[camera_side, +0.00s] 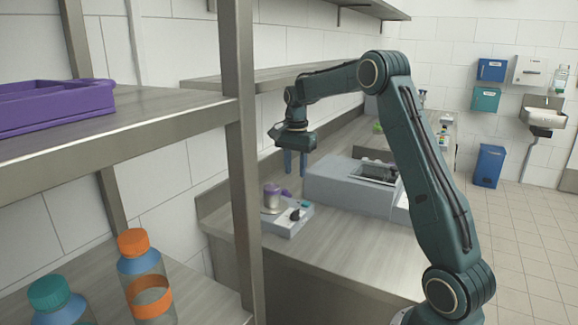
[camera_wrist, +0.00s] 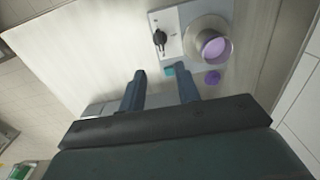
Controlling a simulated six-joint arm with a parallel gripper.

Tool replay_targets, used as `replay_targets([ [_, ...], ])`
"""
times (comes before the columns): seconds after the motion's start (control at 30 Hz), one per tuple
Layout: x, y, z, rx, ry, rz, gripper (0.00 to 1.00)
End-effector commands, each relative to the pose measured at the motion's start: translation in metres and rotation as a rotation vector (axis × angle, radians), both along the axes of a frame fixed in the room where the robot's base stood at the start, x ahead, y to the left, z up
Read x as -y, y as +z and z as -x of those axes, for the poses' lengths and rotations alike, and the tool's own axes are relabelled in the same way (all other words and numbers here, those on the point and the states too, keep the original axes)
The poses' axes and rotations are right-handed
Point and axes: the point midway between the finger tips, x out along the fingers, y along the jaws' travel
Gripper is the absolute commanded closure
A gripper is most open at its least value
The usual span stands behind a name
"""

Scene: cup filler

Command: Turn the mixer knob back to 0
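The mixer (camera_side: 290,220) is a small white box on the steel bench, left of the larger grey machine. Its dark knob (camera_side: 295,215) sits on the top near the front and also shows in the wrist view (camera_wrist: 160,39); its exact setting is too small to read. A metal cup with purple inside (camera_side: 272,198) stands on the mixer's plate; it also shows in the wrist view (camera_wrist: 215,47). My gripper (camera_side: 295,174) points down above and behind the mixer, apart from it. Its two blue fingers are spread with nothing between them, as in the wrist view (camera_wrist: 160,82).
A grey machine (camera_side: 340,188) with a dark panel stands right of the mixer. Steel shelving (camera_side: 242,150) with a purple tray (camera_side: 55,106) and capped bottles (camera_side: 140,270) fills the left foreground. The bench front (camera_side: 345,250) is clear.

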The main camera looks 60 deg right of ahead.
Motion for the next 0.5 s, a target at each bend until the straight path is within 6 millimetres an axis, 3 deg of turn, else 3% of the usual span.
replay_targets([
  [0.27,-0.001,-0.012,0.000,-0.002,0.002,-0.002,0.67],
  [0.5,-0.001,-0.041,0.000,-0.002,0.002,-0.002,0.67],
])
